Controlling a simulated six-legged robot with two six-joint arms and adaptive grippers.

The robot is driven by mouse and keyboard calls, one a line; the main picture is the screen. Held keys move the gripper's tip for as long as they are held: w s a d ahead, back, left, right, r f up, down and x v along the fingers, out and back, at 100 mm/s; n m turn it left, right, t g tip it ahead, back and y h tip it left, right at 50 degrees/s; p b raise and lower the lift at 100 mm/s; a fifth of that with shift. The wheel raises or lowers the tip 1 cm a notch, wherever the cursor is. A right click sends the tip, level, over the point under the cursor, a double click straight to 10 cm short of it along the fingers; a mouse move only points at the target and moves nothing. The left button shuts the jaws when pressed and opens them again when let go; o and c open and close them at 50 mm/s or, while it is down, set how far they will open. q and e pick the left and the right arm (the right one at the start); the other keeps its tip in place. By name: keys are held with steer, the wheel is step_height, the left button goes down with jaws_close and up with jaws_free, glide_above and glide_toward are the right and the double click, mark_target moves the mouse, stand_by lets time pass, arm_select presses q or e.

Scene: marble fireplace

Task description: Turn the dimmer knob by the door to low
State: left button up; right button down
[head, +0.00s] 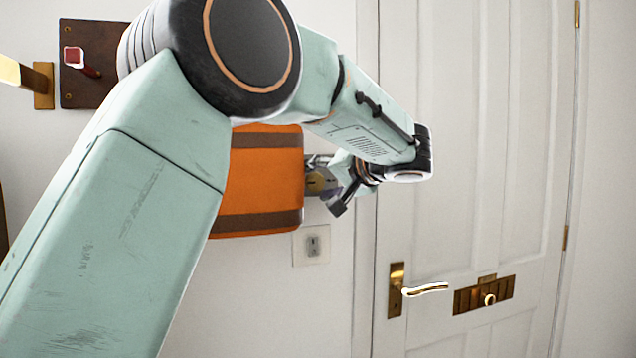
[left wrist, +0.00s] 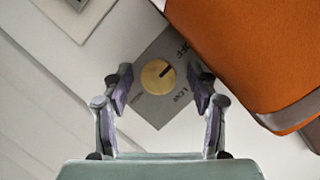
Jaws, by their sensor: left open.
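The dimmer is a dark grey plate (left wrist: 178,112) with a round brass knob (left wrist: 157,77), clear in the left wrist view. Lettering on the plate seems to read OFF near its top and LOW lower right. A dark mark on the knob points to the upper right, between these words. My left gripper (left wrist: 162,94) is open, its fingers either side of the knob in that view; I cannot tell whether they touch it. In the head view the left gripper (head: 338,190) is at the wall beside the door, partly covering the plate (head: 318,183). My right gripper is out of view.
An orange bag (head: 262,180) with brown bands hangs close left of the dimmer. A socket or switch plate (head: 311,245) is below. A brown panel (head: 95,45) is upper left.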

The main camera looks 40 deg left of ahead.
arm_select(q)
steer(key=shift+w, duration=0.15)
steer(key=shift+c, duration=0.3)
steer(key=shift+a, duration=0.1)
steer(key=c, duration=1.1)
